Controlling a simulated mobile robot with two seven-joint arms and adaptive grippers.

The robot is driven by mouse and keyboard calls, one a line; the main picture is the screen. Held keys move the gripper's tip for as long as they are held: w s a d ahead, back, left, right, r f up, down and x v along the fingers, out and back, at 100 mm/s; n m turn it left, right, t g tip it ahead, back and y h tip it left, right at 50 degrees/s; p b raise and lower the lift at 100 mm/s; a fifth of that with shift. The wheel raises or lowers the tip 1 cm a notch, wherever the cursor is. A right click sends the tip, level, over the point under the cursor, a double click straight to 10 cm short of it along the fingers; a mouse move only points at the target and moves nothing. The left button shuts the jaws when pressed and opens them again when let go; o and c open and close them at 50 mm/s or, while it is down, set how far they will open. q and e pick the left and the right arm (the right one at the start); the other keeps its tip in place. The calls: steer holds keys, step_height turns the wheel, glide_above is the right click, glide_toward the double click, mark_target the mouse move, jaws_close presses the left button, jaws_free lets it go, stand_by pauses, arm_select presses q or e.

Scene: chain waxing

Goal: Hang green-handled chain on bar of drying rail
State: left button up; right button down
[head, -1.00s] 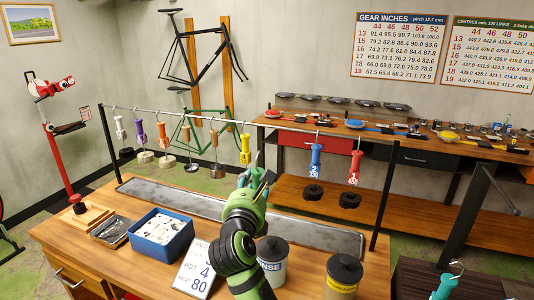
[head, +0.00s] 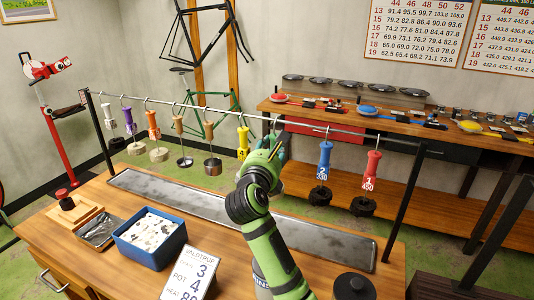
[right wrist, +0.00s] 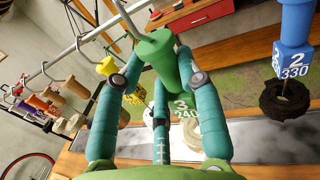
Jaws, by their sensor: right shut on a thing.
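My right gripper (head: 266,158) is up near the bar of the drying rail (head: 225,111), between the yellow-handled chain (head: 243,140) and the blue-handled one (head: 323,160). In the right wrist view its teal fingers (right wrist: 155,75) are shut on the green handle (right wrist: 162,48). A 3 and 240 label and a pale coil (right wrist: 186,135) show below the handle, partly hidden by the fingers. A thin hook rises from the handle close to the bar (right wrist: 92,40). I cannot tell whether the hook touches the bar. My left gripper is out of view.
Several handled pieces hang on the bar's left part; a red-handled one (head: 371,170) hangs right of the blue. A long metal tray (head: 200,205) lies beneath. A blue box (head: 148,238), a number card (head: 190,272) and a dark-lidded pot (head: 353,287) stand in front.

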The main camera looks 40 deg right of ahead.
steer(key=x, duration=0.2)
steer(key=shift+d, duration=0.4)
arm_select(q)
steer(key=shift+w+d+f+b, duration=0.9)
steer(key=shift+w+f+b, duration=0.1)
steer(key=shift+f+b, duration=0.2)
arm_select(e)
steer(key=shift+w+d+f, duration=0.3)
steer(key=shift+d+f, duration=0.15)
steer(key=shift+d, duration=0.15)
steer(key=shift+w+d+f, duration=0.3)
steer(key=shift+d+f, duration=0.2)
steer(key=shift+d, duration=0.05)
